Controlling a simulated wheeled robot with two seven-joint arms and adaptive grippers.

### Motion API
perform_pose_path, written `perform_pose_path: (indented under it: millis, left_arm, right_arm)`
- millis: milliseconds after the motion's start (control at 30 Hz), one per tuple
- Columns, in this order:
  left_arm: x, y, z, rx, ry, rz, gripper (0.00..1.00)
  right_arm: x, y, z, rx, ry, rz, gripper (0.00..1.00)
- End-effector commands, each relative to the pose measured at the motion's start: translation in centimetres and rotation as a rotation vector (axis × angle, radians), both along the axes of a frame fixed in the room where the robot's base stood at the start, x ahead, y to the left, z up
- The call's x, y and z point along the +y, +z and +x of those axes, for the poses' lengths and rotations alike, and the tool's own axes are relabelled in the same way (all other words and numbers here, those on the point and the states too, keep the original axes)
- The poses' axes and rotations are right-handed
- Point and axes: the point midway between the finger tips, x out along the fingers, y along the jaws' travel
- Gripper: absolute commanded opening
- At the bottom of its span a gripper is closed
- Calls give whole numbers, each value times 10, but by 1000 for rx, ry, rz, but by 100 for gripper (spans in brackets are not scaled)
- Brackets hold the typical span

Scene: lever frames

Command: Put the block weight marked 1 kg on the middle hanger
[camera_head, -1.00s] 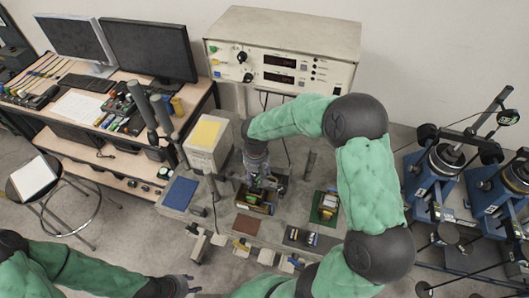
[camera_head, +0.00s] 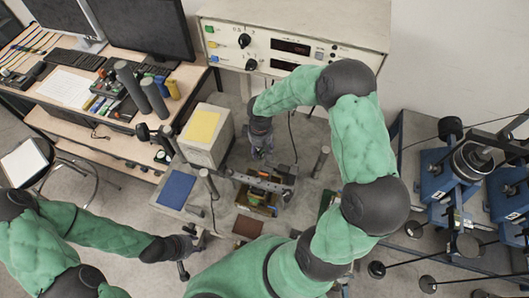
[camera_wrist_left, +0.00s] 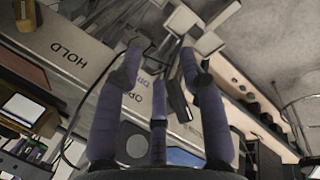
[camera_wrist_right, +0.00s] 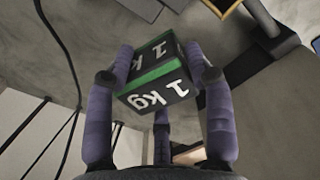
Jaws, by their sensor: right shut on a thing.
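The 1 kg block (camera_wrist_right: 155,75) is black with a green stripe and white "1 kg" lettering. It shows large in the right wrist view, between the fingers of my right gripper (camera_wrist_right: 160,75), which is shut on it. In the head view my right gripper (camera_head: 262,150) is behind the wooden tray, and the block is hard to make out there. My left gripper (camera_head: 200,240) is near the bench's front edge. In the left wrist view its fingers (camera_wrist_left: 160,60) are apart, with pale block-like parts (camera_wrist_left: 205,40) beyond the tips. I cannot make out the middle hanger clearly.
The wooden tray (camera_head: 243,210) holds several coloured blocks, with a grey bar (camera_head: 264,184) behind it. A blue mat (camera_head: 175,189) and a box with a yellow top (camera_head: 205,125) are to the left. Upright posts stand nearby. My right arm hides the bench's front right.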

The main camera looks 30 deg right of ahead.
Motion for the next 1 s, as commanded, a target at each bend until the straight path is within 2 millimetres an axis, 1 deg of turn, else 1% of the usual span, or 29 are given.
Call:
perform_pose_path:
  millis: [100,200,300,467,567,733,833,1000]
  left_arm:
    - [0,1,0,-1,0,0,40]
    - [0,2,0,-1,0,0,40]
    - [0,2,0,-1,0,0,40]
    - [0,2,0,-1,0,0,40]
    - [0,2,0,-1,0,0,40]
    - [0,2,0,-1,0,0,40]
    - [0,2,0,-1,0,0,40]
    - [0,2,0,-1,-1,0,40]
  right_arm:
    - [0,-19,0,0,0,0,0]
    - [0,-31,1,-2,-1,1,0]
    - [-1,-39,1,-2,0,0,0]
    - [-1,-45,2,-3,-1,-1,0]
    - [0,-54,1,-1,-1,0,0]
    - [0,-75,1,-1,-1,0,0]
    - [-1,-79,2,-3,-1,-1,0]
    - [-1,-79,2,-4,-1,-1,0]
